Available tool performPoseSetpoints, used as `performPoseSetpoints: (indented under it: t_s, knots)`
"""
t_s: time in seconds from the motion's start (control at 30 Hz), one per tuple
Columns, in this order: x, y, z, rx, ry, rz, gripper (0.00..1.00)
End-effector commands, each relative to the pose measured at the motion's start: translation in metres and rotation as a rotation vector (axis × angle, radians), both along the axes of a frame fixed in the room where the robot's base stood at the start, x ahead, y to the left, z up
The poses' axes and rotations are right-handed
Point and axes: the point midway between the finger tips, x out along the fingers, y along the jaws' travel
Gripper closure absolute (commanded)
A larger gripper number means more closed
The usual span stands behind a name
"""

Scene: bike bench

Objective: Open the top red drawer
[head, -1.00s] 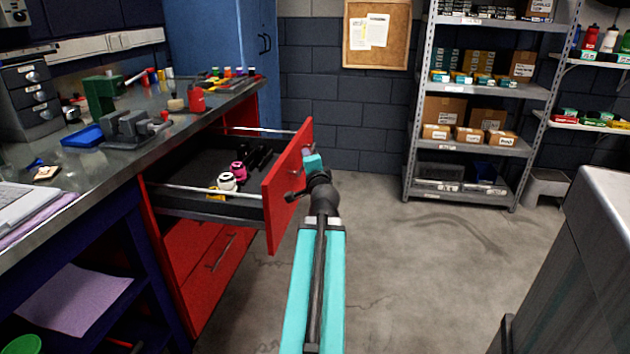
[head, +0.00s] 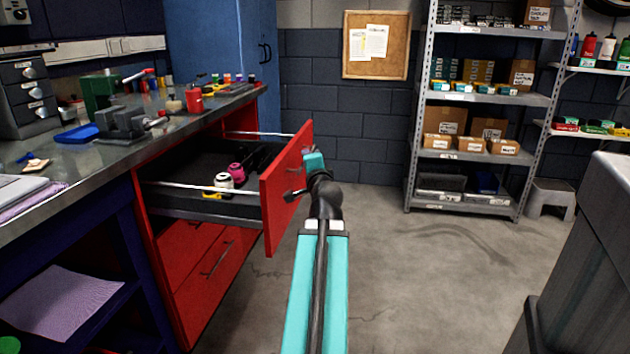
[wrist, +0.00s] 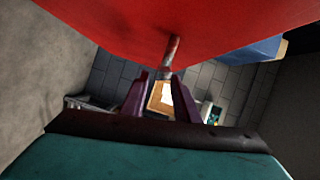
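The top red drawer (head: 282,197) stands far out from the bench cabinet in the head view, its inside showing. It holds a white spool (head: 224,182), a pink one (head: 236,172) and dark items. My gripper (wrist: 161,76) is at the outer side of the drawer front. In the wrist view the red front (wrist: 190,20) fills the top, and the handle bar (wrist: 171,54) reaches down between my two purple fingers. The fingers are apart, with a gap showing beside the bar. In the head view my arm hides the fingertips.
Lower red drawers (head: 215,262) are closed below. The bench top (head: 75,165) carries a vise (head: 125,122) and tools. A grey shelf rack (head: 470,145) stands at the back, and a grey cabinet (head: 585,270) at the right. Floor between is clear.

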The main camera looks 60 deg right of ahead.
Motion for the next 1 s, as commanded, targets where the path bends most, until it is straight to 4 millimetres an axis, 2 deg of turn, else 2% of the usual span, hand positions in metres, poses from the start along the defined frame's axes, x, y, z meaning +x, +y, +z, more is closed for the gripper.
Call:
performPoseSetpoints:
  t_s: [0.43,1.0]
  knots:
    - [-0.009,0.006,-0.005,0.004,0.002,-0.016,0.72]
    - [-0.025,0.029,-0.002,0.003,0.0,-0.016,0.72]
